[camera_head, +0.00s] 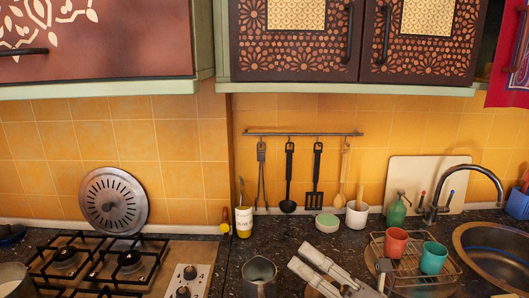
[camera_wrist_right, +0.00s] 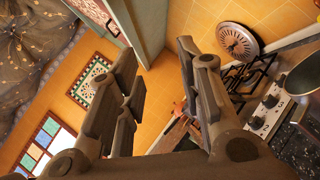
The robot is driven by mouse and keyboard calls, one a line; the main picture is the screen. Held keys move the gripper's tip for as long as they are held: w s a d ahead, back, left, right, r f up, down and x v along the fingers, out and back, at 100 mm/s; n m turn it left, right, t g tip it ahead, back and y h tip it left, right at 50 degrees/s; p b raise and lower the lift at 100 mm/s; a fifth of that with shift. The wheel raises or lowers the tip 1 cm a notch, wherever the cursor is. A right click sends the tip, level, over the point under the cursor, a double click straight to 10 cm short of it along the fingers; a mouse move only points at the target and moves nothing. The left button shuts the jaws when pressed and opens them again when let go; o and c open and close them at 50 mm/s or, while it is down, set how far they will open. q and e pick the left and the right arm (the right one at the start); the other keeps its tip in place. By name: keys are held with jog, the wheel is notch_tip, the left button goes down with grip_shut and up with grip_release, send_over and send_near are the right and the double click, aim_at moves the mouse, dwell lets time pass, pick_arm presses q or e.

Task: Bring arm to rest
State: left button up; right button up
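My right gripper (camera_head: 312,262) shows at the bottom middle of the head view, over the dark speckled counter (camera_head: 217,263). Its two pale fingers point up and to the left. In the right wrist view the fingers (camera_wrist_right: 160,85) stand wide apart, with nothing held between them. Part of the right arm is cut off by the lower edge of the head view. My left gripper is in neither view.
A metal pot (camera_head: 259,272) stands just left of the right gripper. A dish rack (camera_head: 440,268) with a red cup (camera_head: 396,243) and a teal cup (camera_head: 433,258) is on the right, beside the sink (camera_head: 495,268). The gas stove (camera_head: 110,262) is on the left.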

jog(key=w+d+f+m+t+h, duration=0.3)
jog(key=d+f+m+t+h, duration=0.5)
jog(key=m+h, duration=0.9)
jog(key=s+d+f+m+g+h, duration=0.1)
jog(key=s+d+f+m+g, duration=0.15)
jog(key=f+m, duration=0.35)
jog(key=s+d+f+m+g+h, duration=0.1)
jog(key=s+d+f+m+g, duration=0.1)
jog(key=d+f+m+g, duration=0.3)
jog(key=s+a+f+m+g, duration=0.1)
jog(key=s+f+m+g, duration=0.3)
jog(key=s+f, duration=0.45)
jog(key=s+a+f+m+g, duration=0.2)
jog(key=s+f+m+g, duration=0.3)
jog(key=s, duration=0.6)
notch_tip(320, 180, down, 31)
jog(key=s+n+g+b, duration=0.1)
jog(key=s+g+b, duration=0.1)
jog(key=b, duration=0.3)
jog(key=s+d+f+b, duration=0.1)
jog(key=s+f+b, duration=0.1)
jog(key=s+f, duration=0.6)
jog(key=s+d+f+b, duration=0.2)
jog(key=s+f, duration=0.7)
jog(key=f, duration=0.5)
jog(key=shift+s+d+n+g+b, duration=0.15)
jog(key=shift+n+g+b, duration=0.2)
jog(key=shift+b, duration=0.15)
